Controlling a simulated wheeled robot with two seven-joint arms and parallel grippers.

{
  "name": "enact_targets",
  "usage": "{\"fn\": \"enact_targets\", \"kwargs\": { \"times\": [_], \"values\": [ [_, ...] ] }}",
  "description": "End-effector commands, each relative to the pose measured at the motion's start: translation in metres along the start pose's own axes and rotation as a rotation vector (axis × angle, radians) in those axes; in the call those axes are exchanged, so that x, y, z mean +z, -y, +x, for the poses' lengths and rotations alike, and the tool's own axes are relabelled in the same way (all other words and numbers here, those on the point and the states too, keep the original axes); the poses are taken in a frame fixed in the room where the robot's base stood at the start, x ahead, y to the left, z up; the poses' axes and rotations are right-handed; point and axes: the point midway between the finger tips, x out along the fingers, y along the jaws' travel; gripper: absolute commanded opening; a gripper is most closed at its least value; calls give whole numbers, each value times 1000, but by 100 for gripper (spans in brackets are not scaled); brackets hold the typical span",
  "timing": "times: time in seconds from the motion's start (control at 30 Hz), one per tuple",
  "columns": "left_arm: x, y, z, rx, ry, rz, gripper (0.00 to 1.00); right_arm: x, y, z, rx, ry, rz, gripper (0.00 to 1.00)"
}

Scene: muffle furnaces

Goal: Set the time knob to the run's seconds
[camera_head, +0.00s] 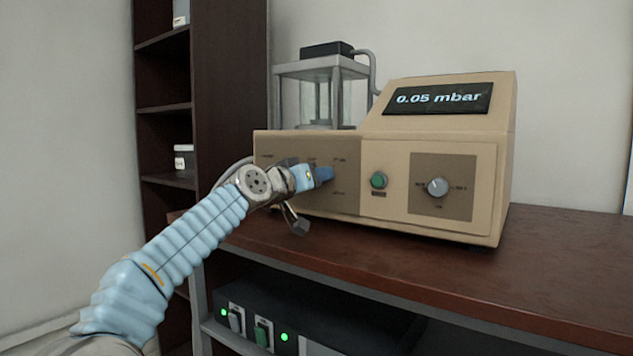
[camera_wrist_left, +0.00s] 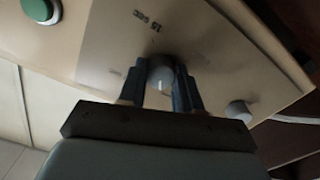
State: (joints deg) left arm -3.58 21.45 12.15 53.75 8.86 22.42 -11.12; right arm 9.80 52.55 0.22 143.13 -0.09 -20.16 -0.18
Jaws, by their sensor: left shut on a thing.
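The beige machine (camera_head: 330,143) carries a brown-grey control panel at its left front. My left gripper (camera_head: 322,175) reaches that panel from the left, with its blue fingers at the face. In the left wrist view the gripper (camera_wrist_left: 165,88) is shut on a grey round knob (camera_wrist_left: 161,72) with a white pointer line. A printed mark ending in "sec" sits beside this knob, which I take as the time knob. The fingers hide the knob in the head view. My right gripper is not in view.
A green button (camera_head: 378,180) and another knob (camera_head: 437,187) sit to the right. The display (camera_head: 438,98) reads 0.05 mbar. A glass chamber (camera_head: 320,95) stands behind. The brown tabletop (camera_head: 560,270) is clear at right. A dark shelf unit (camera_head: 230,80) stands left.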

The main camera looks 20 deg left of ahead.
Motion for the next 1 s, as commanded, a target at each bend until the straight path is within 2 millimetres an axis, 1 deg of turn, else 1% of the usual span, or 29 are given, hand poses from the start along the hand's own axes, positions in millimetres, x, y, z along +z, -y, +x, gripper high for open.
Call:
{"fn": "enact_targets", "kwargs": {
  "times": [0.03,0.5,1.0],
  "values": [
    [4,1,1,1,8,40,3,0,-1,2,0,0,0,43],
    [4,1,1,2,8,487,3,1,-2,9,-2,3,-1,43],
    [4,1,1,4,8,962,3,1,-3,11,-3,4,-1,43]
  ]
}}
